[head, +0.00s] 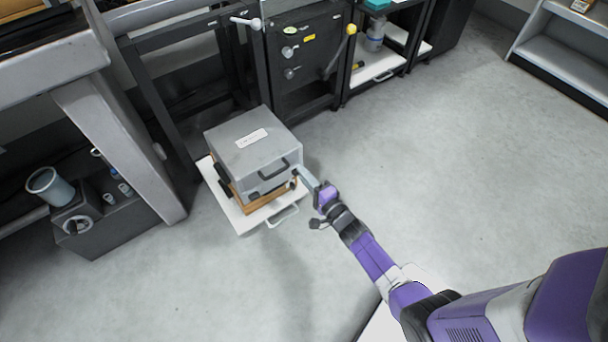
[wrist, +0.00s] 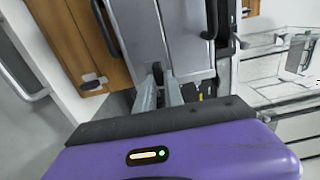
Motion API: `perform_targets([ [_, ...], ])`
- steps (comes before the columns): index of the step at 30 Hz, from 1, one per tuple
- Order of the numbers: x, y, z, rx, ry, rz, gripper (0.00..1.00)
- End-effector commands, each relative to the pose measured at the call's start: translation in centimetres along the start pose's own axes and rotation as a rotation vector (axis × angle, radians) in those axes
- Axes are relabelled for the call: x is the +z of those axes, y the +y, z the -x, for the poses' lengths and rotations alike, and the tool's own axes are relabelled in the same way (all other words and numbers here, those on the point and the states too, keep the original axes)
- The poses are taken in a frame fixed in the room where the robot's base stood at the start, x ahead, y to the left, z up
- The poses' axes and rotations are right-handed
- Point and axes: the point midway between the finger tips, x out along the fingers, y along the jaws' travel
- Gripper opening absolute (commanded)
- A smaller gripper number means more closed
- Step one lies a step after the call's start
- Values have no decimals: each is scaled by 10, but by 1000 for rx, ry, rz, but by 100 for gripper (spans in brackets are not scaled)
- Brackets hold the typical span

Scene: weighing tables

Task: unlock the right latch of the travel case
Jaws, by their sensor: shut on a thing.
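The grey travel case (head: 240,138) sits closed, with a white label on its lid and a dark handle (head: 272,171) on its front. My gripper (head: 300,177) is at the right end of the case's front, low near the lower edge. In the wrist view the case (wrist: 172,35) fills the upper middle and its handle (wrist: 212,20) is to the right. There my gripper (wrist: 166,88) has its fingers close together on a small dark piece at the case's edge, which looks like the right latch (wrist: 157,70). The fingers hide most of it, so its position is unclear.
The case rests on a wooden box (head: 262,202) on a white pulled-out shelf (head: 235,215) with a handle. Dark cabinets (head: 305,60) stand behind. A grey table leg and a dark unit with a cup (head: 48,186) are at left. Floor to the right is clear.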

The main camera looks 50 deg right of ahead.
Motion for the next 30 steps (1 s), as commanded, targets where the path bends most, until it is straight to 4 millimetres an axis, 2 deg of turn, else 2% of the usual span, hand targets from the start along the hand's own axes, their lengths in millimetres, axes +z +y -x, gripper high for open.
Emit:
perform_targets([
  [1, -1, 1, 0, 1, 2, -2, 0],
  [2, -1, 1, 0, 2, 2, -2, 16],
  [5, -1, 1, 0, 1, 2, -1, 35],
  [14, 0, 0, 1, 1, 1, 0, 35],
  [17, 0, 0, 7, 2, 0, 0, 35],
  [30, 0, -1, 70, 2, 0, 0, 35],
])
